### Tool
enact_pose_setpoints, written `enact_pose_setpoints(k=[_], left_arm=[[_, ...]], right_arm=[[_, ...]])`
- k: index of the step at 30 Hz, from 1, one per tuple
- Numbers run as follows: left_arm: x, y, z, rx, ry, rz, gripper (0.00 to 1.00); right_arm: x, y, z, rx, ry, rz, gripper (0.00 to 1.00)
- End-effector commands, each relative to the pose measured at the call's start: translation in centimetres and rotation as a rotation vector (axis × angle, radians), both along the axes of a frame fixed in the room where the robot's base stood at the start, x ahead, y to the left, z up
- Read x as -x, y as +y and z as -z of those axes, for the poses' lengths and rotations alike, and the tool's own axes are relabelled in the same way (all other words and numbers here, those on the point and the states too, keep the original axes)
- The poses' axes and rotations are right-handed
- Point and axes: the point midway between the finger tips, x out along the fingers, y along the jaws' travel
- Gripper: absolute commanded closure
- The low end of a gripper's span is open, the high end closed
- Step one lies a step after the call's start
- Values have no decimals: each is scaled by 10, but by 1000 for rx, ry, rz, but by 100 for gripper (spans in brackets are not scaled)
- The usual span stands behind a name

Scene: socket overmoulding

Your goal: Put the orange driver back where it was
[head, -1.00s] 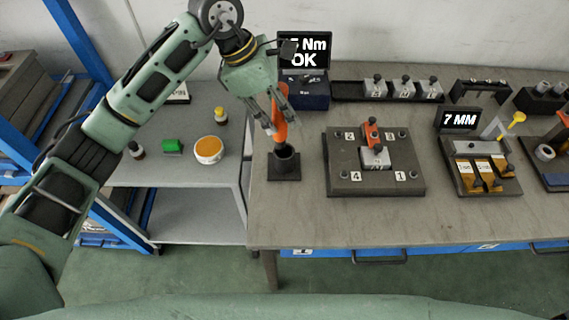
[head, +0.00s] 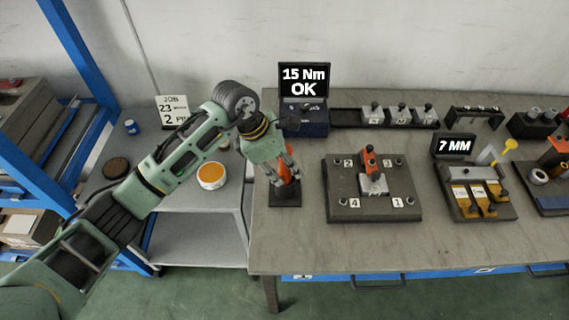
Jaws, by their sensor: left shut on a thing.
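The orange driver (head: 282,170) is in my left gripper (head: 288,176), upright or nearly so. The gripper's fingers are shut around its orange body. The black holder (head: 285,198), a round cup on a square base, stands at the left end of the bench. The driver is right over the holder, and its lower end appears to be down in the cup. The fingers hide part of the driver and the cup's mouth, so I cannot tell whether it is fully seated. My right gripper is not in view.
A fixture plate (head: 345,212) with numbered corners and an orange clamp lies right of the holder. A screen (head: 305,80) behind reads "15 Nm OK". A side table (head: 215,220) on the left bears a white tub with orange contents (head: 211,176).

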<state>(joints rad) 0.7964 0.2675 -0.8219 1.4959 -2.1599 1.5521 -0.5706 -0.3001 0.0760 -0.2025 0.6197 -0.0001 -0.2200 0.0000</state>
Motion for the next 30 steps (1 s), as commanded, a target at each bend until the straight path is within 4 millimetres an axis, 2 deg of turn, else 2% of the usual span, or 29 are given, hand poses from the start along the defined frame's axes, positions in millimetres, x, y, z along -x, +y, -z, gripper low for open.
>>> enact_pose_setpoints(k=[8,9,15,25,30], left_arm=[[-1,0,2,3,-3,0,100],[0,0,2,1,-1,0,73],[0,0,2,1,0,0,56],[0,0,0,1,-1,0,56],[-2,7,-15,1,-7,-3,56]], right_arm=[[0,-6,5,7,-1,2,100],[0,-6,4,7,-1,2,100],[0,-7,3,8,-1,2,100],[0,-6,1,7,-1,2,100],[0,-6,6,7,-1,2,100]])
